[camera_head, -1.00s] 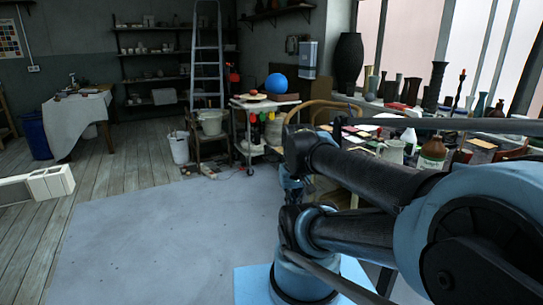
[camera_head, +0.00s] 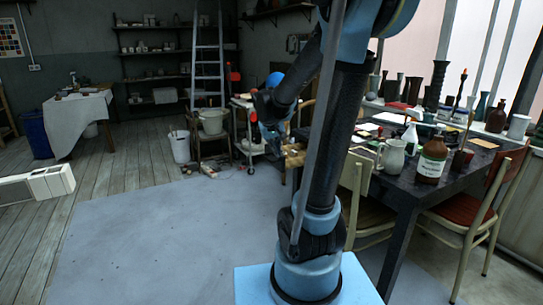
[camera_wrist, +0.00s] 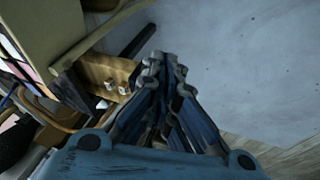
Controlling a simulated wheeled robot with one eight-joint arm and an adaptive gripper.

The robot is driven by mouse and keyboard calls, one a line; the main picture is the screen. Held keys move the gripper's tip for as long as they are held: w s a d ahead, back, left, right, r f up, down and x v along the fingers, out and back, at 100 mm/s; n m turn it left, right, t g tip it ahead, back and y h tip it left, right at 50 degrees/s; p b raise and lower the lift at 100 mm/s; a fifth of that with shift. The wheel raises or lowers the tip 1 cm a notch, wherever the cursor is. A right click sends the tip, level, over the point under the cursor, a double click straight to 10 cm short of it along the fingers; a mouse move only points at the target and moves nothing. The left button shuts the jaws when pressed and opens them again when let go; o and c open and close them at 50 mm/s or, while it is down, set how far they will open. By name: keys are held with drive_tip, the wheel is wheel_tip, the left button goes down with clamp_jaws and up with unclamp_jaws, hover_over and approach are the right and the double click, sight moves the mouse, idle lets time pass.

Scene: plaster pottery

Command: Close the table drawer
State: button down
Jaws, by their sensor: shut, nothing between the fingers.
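The table (camera_head: 395,180) stands to the right of my arm in the head view. A small wooden drawer (camera_head: 293,157) sticks out at its left end, partly hidden by my arm. In the wrist view the open drawer (camera_wrist: 98,68) shows as a light wood tray with a few small pale objects inside. My gripper (camera_wrist: 165,58) is shut and empty. In that picture its fingertips are just right of the drawer's end; I cannot tell whether they touch it. In the head view my gripper is small and unclear, near the drawer.
A wooden chair (camera_head: 370,195) stands close to my arm, and a red-backed chair (camera_head: 480,215) stands at the table's right. A trolley (camera_head: 245,125) stands behind.

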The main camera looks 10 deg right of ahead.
drive_tip(key=w+a+f+t+h, duration=0.1)
drive_tip(key=w+a+f, duration=0.1)
drive_tip(key=w, duration=0.7)
drive_tip(key=w+a+f+t, duration=0.1)
drive_tip(key=w+a+f, duration=0.15)
drive_tip(key=w, duration=0.55)
drive_tip(key=n, duration=0.1)
approach(275, 158)
wheel_tip(275, 158, down, 3)
drive_tip(key=w+a, duration=0.2)
drive_tip(key=a, duration=0.1)
drive_tip(key=d, duration=0.3)
drive_tip(key=shift+w+f, duration=0.25)
drive_tip(key=shift+f, duration=0.15)
drive_tip(key=shift+w+d, duration=0.2)
drive_tip(key=shift+d, duration=0.4)
